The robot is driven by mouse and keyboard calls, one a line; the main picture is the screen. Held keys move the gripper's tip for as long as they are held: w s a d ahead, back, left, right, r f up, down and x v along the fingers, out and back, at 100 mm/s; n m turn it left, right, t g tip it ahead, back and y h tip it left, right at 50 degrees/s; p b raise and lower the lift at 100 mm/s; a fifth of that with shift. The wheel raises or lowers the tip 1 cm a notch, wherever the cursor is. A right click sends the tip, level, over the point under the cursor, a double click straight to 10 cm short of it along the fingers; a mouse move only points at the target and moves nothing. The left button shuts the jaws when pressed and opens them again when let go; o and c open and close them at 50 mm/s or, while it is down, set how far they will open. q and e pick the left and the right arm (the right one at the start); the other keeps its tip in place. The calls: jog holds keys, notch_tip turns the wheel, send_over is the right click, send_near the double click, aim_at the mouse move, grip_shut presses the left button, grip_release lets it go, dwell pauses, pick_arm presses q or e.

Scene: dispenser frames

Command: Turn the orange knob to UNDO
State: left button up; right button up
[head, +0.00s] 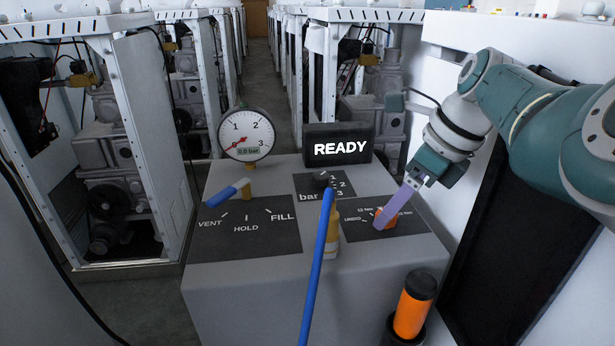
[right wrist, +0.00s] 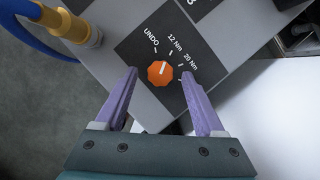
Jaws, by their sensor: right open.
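The orange knob (head: 386,217) sits on a dark panel (head: 362,238) at the right of the grey console. In the right wrist view the knob (right wrist: 160,74) lies between my fingertips, with a gap on each side. Its white mark appears to point toward the 12 Nm tick, right of the UNDO label (right wrist: 151,37). My right gripper (head: 397,203) is open, with purple fingers angled down at the knob. In the head view the near finger hides part of the knob. My left gripper is not in view.
A blue hose (head: 318,260) rises in front of the console to a brass fitting (head: 333,238). A blue-handled valve (head: 228,193) and a gauge (head: 246,135) are at left. A READY display (head: 339,147) stands behind. An orange-and-black cylinder (head: 411,308) stands at front right.

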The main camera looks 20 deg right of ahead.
jog(key=shift+w+f, duration=0.15)
jog(key=shift+f, duration=0.2)
jog(key=shift+a, duration=0.1)
grip_shut()
dwell(0.3)
